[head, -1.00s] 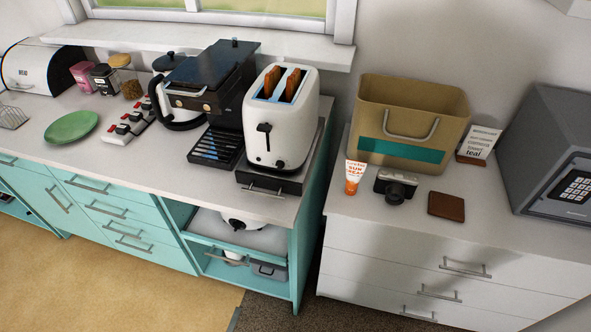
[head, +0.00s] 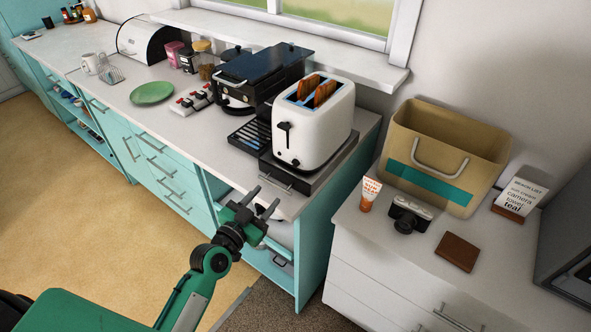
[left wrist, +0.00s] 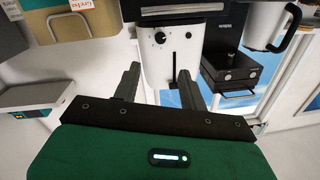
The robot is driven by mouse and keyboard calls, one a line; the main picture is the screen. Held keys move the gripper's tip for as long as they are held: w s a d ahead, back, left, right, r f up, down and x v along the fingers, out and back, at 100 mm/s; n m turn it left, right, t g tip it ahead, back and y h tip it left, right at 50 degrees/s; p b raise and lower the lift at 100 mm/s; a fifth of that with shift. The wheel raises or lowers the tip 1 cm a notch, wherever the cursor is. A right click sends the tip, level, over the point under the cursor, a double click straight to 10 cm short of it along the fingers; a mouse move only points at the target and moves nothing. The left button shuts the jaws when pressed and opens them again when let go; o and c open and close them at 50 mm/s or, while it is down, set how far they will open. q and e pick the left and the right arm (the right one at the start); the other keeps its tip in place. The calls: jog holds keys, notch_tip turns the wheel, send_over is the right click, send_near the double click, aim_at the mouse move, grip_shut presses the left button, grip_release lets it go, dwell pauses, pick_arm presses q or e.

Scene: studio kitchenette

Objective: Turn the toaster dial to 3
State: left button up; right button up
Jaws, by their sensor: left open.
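The white toaster (head: 312,125) stands on a black drawer base at the right end of the counter, with two slices of toast in its top. Its dark lever (head: 285,132) is on the front, and the small dial is low on that face. In the left wrist view, which looks upside down, the dial (left wrist: 160,37) and the toaster front (left wrist: 152,57) show beyond the fingers. The number it points to is too small to read. My left gripper (head: 264,204) is open and empty, in front of and below the toaster, apart from it. My right gripper is not in view.
A black coffee machine (head: 262,72) stands just left of the toaster. The black drawer base (head: 290,178) juts out below the toaster, near the counter edge. On the right, a white dresser holds a tan bin (head: 450,145), sunscreen tube (head: 369,193), camera (head: 410,213) and brown wallet (head: 457,251).

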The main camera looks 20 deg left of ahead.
aim_at(295, 164)
pick_arm(q)
jog(key=p+x, duration=0.3)
jog(key=x, duration=0.9)
jog(key=shift+w, duration=0.1)
jog(key=shift+w+d+f, duration=0.1)
jog(key=shift+w, duration=0.4)
grip_shut()
